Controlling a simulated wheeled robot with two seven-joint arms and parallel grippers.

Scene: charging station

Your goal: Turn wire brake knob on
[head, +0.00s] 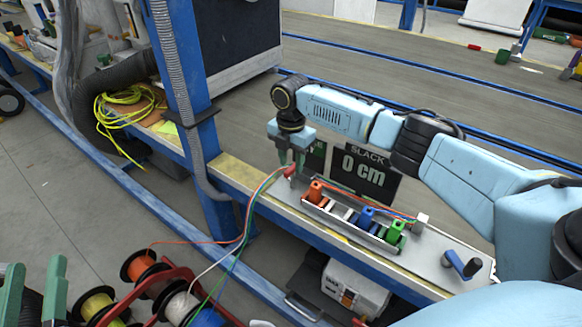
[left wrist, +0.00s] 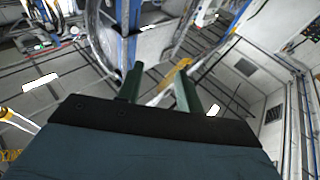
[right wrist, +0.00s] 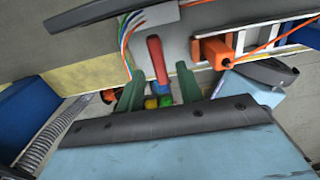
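A red lever-like knob (head: 290,170) stands at the left end of the grey station plate, where the coloured wires come in. In the right wrist view the red lever (right wrist: 157,60) points down toward the gap between my fingers. My right gripper (head: 291,158) is directly over it, fingers pointing down; its fingers are apart in the right wrist view (right wrist: 160,92). I cannot tell whether they touch the lever. My left gripper (head: 32,292) is at the lower left, away from the station, open and empty in the left wrist view (left wrist: 158,88).
A dark sign (head: 364,173) reads "SLACK 0 cm". Orange, blue and green clamps (head: 367,217) sit in a rack, with a blue crank (head: 463,263) to the right. Wire spools (head: 180,300) stand at lower left. A blue post (head: 190,120) rises left of my right gripper.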

